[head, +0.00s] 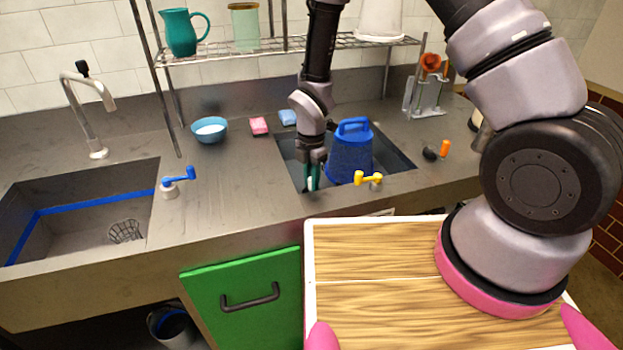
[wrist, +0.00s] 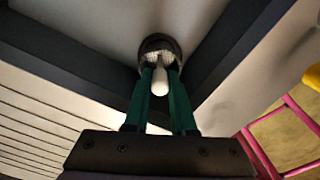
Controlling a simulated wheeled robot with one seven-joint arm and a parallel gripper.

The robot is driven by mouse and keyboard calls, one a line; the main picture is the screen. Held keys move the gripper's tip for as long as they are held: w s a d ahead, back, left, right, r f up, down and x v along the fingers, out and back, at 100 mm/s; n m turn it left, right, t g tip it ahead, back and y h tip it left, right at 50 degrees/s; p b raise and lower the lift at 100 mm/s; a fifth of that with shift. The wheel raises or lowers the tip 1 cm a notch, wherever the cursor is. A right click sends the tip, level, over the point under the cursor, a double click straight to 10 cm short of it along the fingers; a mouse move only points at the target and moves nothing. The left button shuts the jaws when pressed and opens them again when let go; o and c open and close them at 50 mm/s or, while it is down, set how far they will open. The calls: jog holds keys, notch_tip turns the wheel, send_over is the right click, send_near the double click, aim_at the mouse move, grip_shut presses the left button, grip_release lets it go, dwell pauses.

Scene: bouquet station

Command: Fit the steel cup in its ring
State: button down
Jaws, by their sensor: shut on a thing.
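My gripper (head: 313,183) reaches down into the right sink, just left of the blue bucket. In the wrist view its two green fingers (wrist: 161,88) are closed around a white rounded knob (wrist: 160,82). The knob appears to belong to the steel cup (wrist: 152,57), whose pale mesh shows behind it at the fingertips. A dark round rim surrounds the mesh; I cannot tell whether it is the ring or the cup's own edge, nor whether the cup is seated. The sink front hides the cup in the head view.
The blue bucket (head: 350,152) stands at the right sink, close to my gripper. A yellow tap handle (head: 368,179) is at its front edge. The left sink (head: 75,245) holds a wire basket (head: 124,231).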

jog(key=shift+f, duration=0.1)
jog(key=c, duration=0.7)
grip_release()
jog(key=shift+o, duration=0.2)
notch_tip(320, 180, up, 11)
jog(key=shift+f, duration=0.1)
